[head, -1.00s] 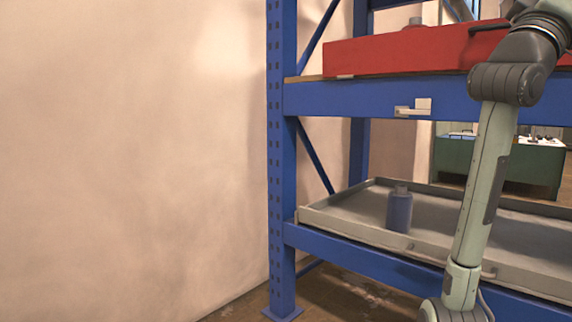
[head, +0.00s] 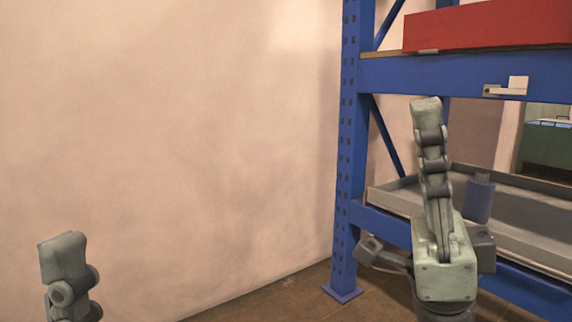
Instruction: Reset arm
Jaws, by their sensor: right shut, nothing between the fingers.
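My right gripper (head: 427,108) is raised in front of the shelf rack, with its fingers pointing up and closed together on nothing. Its wrist body shows below the fingers. It overlaps the lower tray in the picture, and I cannot tell its distance from the rack. Part of my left gripper (head: 64,258) shows at the bottom left corner in front of the wall. Most of it is cut off by the picture edge, so I cannot tell how far it is open.
The blue rack (head: 352,140) stands at the right. Its upper level bears a red box (head: 490,26); a grey tray (head: 400,198) with a dark blue bottle (head: 480,200) is below. A green cabinet (head: 545,148) stands behind. The plain wall (head: 180,130) fills the left.

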